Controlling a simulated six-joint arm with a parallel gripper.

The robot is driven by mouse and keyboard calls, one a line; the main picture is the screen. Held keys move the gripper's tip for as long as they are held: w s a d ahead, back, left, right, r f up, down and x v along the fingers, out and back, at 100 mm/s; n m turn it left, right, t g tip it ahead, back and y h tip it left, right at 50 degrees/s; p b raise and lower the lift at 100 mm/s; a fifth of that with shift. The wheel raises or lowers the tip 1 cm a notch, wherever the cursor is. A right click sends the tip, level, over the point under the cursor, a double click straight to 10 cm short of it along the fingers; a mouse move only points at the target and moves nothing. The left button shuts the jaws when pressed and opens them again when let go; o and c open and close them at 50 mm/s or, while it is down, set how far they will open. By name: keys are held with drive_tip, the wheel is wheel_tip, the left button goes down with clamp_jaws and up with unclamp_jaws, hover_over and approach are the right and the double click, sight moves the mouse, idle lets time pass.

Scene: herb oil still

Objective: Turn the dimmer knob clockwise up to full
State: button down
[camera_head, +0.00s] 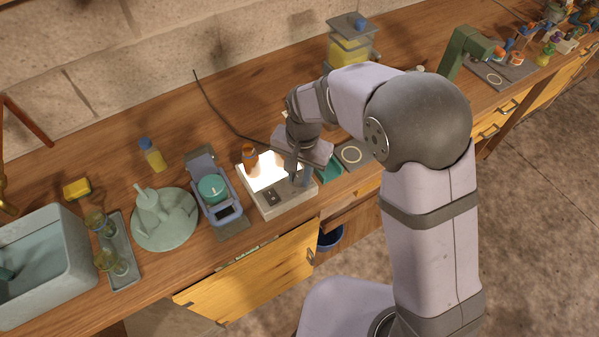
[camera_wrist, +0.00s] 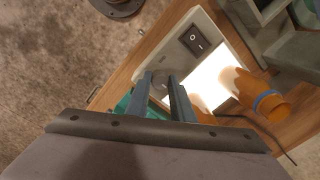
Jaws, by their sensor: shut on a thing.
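The light box (camera_head: 284,207) is a pale slab on the counter with a brightly glowing white panel (camera_head: 267,170). In the wrist view, the light box (camera_wrist: 208,27) shows a black rocker switch (camera_wrist: 194,40) on its front strip. My gripper (camera_head: 297,180) reaches down to the right end of that strip. In the wrist view, my gripper (camera_wrist: 156,80) has its two fingers shut on the grey dimmer knob (camera_wrist: 158,77). The fingers hide much of the knob, and I cannot make out a pointer mark.
A ringed plate (camera_head: 353,153) lies right. A cable runs behind.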

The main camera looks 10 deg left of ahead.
drive_tip(key=m, duration=0.4)
drive_tip(key=shift+m, duration=0.3)
drive_tip(key=m, duration=0.4)
drive_tip(key=shift+a+t+p, duration=0.1)
drive_tip(key=shift+t+p, duration=0.2)
drive_tip(key=shift+p, duration=0.05)
drive_tip(key=m, duration=0.5)
drive_tip(key=shift+w, duration=0.1)
drive_tip(key=m+b, duration=0.1)
drive_tip(key=m, duration=0.3)
drive_tip(key=shift+m+h, duration=0.4)
drive_tip(key=c, duration=1.5)
unclamp_jaws()
drive_tip(key=shift+c, duration=0.2)
